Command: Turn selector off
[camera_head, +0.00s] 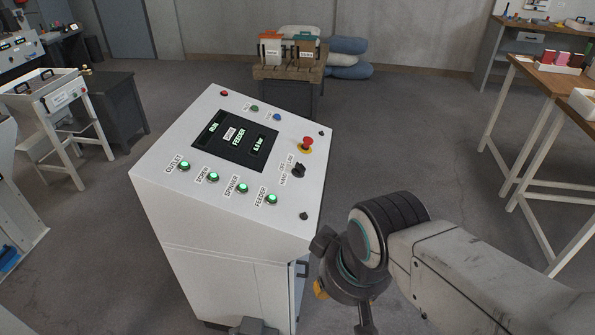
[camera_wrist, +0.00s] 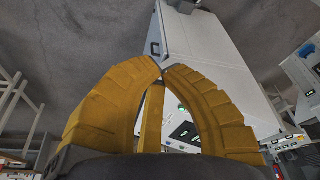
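The selector (camera_head: 298,170) is a small black knob on the right side of the sloped panel of a white control cabinet (camera_head: 190,225). Small labels stand beside it; which one it points to is too small to tell. My gripper (camera_wrist: 162,68) has yellow fingers whose tips meet, with nothing seen between them. In the head view only a bit of yellow finger (camera_head: 320,289) shows below my wrist, beside the cabinet's right side and lower than the panel, apart from the selector. The wrist view shows the cabinet (camera_wrist: 215,60) behind the fingers; I cannot make out the selector there.
Several lit green buttons (camera_head: 242,188) line the panel's lower edge, below a dark display (camera_head: 236,139). A wooden-topped table (camera_head: 540,78) stands at right. Floor between is clear.

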